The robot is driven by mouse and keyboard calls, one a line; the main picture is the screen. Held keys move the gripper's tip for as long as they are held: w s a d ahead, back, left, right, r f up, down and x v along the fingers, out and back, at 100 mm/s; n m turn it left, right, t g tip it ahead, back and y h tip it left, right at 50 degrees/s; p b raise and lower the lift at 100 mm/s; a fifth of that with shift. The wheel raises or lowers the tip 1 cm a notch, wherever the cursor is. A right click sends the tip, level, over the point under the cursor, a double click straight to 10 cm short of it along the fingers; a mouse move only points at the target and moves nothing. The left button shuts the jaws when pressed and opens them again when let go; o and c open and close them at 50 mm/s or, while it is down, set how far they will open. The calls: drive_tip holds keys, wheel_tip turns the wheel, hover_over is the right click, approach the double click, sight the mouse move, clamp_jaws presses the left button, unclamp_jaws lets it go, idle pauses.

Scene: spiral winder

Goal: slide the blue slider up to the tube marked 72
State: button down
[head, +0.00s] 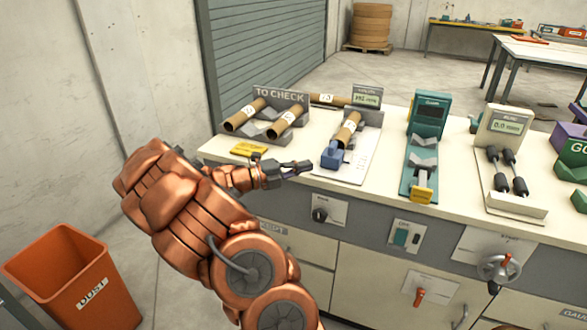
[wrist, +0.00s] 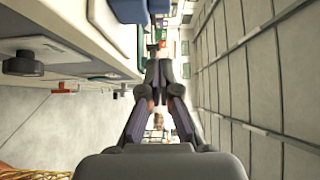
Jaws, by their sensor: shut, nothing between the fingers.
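The blue slider (head: 332,155) sits on a pale measuring board (head: 358,165) on the bench, at the near end of a brown cardboard tube (head: 347,130). The tube has a white label; I cannot read its number surely. Whether slider and tube touch is not clear. My gripper (head: 303,167) is in front of the bench edge, just left of and slightly below the slider in the head view, apart from it. In the wrist view my gripper's fingers (wrist: 158,75) come together with nothing between them. A blue block, likely the slider (wrist: 130,10), shows at the top edge there.
A "TO CHECK" rack (head: 280,97) with labelled tubes stands left of the board, with a yellow block (head: 248,149) before it. A teal gauge (head: 430,115) and a white meter (head: 505,125) stand to the right. Knobs and a handwheel (head: 498,267) stick out from the bench front.

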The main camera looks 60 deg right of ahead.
sight(332, 154)
drive_tip(key=s+d, duration=0.1)
drive_tip(key=d, duration=0.3)
drive_tip(key=s+d, duration=0.1)
drive_tip(key=shift+s+d, duration=0.35)
drive_tip(key=shift+d, duration=0.05)
drive_tip(key=shift+w+d, duration=0.15)
drive_tip(key=shift+d, duration=0.75)
